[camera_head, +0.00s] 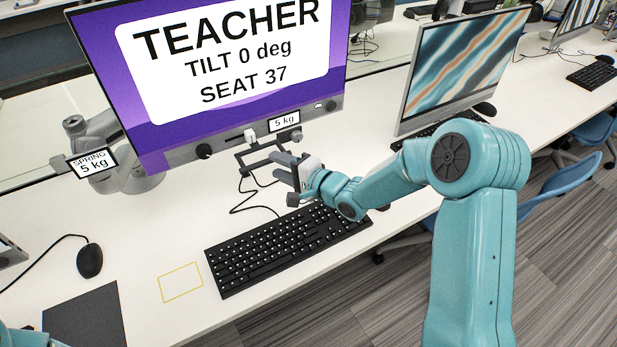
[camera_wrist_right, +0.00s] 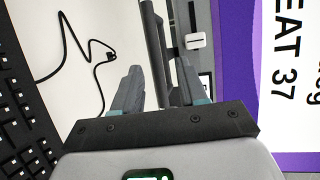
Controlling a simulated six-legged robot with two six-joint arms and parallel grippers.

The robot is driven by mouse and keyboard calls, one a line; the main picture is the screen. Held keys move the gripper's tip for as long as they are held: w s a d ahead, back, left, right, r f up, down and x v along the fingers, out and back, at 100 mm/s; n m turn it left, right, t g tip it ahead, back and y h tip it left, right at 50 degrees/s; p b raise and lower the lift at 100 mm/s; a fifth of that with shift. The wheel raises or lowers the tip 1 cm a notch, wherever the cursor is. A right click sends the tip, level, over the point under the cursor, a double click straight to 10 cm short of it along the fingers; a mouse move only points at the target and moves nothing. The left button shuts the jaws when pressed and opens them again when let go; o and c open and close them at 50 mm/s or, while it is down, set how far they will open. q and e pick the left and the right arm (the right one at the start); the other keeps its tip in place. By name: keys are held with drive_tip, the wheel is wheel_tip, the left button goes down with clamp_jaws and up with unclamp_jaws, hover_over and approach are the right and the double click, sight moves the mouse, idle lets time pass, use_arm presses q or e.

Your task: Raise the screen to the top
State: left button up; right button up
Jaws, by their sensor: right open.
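The screen (camera_head: 235,65) is a large purple-edged monitor at the upper left, reading TEACHER, TILT 0 deg, SEAT 37. A dark handle bar (camera_head: 262,150) hangs below its lower edge; the bar also shows in the right wrist view (camera_wrist_right: 155,45). My right gripper (camera_head: 284,168) is open just in front of the handle. In the right wrist view the bar runs between my two grey fingers (camera_wrist_right: 157,85); contact cannot be told. The monitor arm (camera_head: 100,130) stands behind the screen's left side with a SPRING 5 kg label (camera_head: 90,162). My left gripper is out of view.
A 5 kg label (camera_head: 284,121), a white slider (camera_wrist_right: 196,40) and dark knobs (camera_head: 204,151) sit along the screen's lower edge. A black keyboard (camera_head: 285,245) lies in front on the white desk. A mouse (camera_head: 90,261) lies left. A second monitor (camera_head: 460,65) stands right.

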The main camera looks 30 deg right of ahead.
drive_tip(key=v, duration=1.1)
drive_tip(key=shift+b, duration=0.3)
drive_tip(key=shift+s+r, duration=0.1)
